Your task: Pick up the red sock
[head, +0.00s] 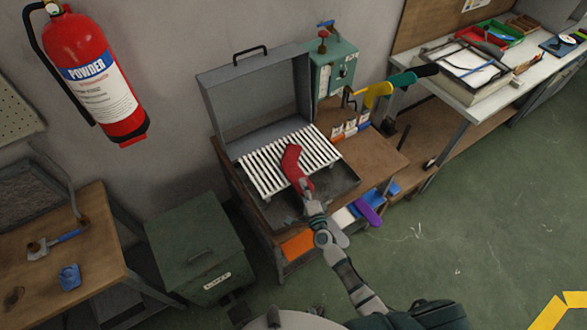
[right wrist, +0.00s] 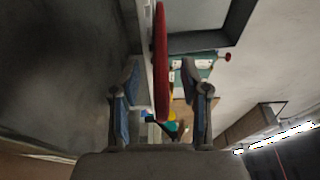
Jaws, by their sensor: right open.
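The red sock (head: 292,163) lies on the white slatted rack (head: 320,146) inside an open grey metal case on a wooden workbench. My right gripper (head: 307,190) is at the sock's near end in the head view. In the right wrist view the sock (right wrist: 161,60) shows edge-on as a thin red strip, its end reaching between the two open fingers of my right gripper (right wrist: 162,95). Gaps show on both sides, so the fingers do not clasp it. My left gripper is not in view.
The case's raised lid (head: 255,97) stands behind the rack. A green box with a red knob (head: 334,68) and yellow and teal sock forms (head: 378,92) stand to the right. A green bin (head: 200,245) stands left of the bench. Open floor (head: 470,190) lies to the right.

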